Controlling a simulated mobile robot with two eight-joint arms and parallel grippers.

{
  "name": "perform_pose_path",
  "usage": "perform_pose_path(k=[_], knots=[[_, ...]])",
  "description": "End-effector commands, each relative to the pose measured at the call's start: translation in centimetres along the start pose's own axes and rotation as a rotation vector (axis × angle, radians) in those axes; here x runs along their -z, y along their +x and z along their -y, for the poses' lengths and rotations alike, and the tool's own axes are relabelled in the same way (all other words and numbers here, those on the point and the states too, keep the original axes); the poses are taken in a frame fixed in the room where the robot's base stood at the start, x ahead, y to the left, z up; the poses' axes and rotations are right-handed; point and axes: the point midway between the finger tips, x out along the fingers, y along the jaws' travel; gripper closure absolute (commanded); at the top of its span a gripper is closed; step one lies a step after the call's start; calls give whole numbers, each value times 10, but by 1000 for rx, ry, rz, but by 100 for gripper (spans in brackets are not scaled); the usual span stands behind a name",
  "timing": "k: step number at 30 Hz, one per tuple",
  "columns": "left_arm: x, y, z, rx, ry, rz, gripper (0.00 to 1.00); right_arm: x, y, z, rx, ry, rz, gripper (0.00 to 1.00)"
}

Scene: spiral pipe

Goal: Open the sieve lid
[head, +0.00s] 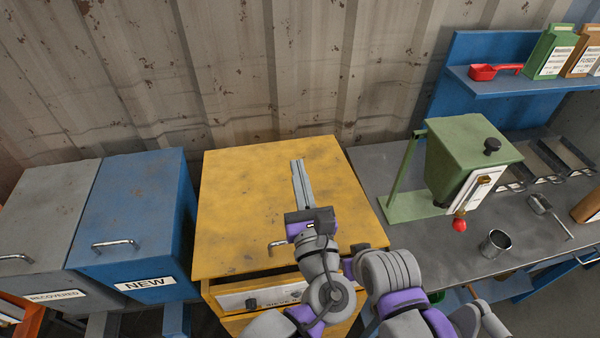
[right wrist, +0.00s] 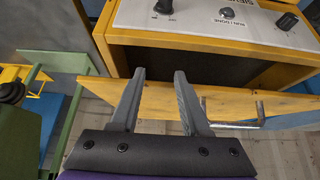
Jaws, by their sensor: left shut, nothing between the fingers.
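The yellow sieve box stands in the middle of the head view, and its flat, worn lid (head: 235,205) covers the top. A metal bar handle (head: 277,244) sits near the lid's front edge, partly hidden by my arm. My left gripper (head: 301,168) is shut and empty over the lid, fingers pointing toward the back wall; I cannot tell whether it touches. My right gripper (right wrist: 160,80) is open and empty in the right wrist view. Beyond its fingers are a yellow board edge and a metal handle (right wrist: 238,118); I cannot tell if this is the lid.
The sieve's control panel (right wrist: 215,18) has knobs and a button. Blue (head: 140,210) and grey (head: 40,205) bins stand left. Right, a grey bench (head: 390,165) holds a green hopper (head: 460,150), a metal cup (head: 495,243) and a scoop (head: 540,205). A corrugated wall stands behind.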

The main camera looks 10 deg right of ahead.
Motion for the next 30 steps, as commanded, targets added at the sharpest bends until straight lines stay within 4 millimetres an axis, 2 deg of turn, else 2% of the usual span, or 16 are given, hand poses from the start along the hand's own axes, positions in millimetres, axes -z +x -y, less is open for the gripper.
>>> perform_pose_path(k=[30], knots=[[-7, 7, -9, -1, 0, -36, 100, 0, 0, -1, -3, -1, -2, 56]])
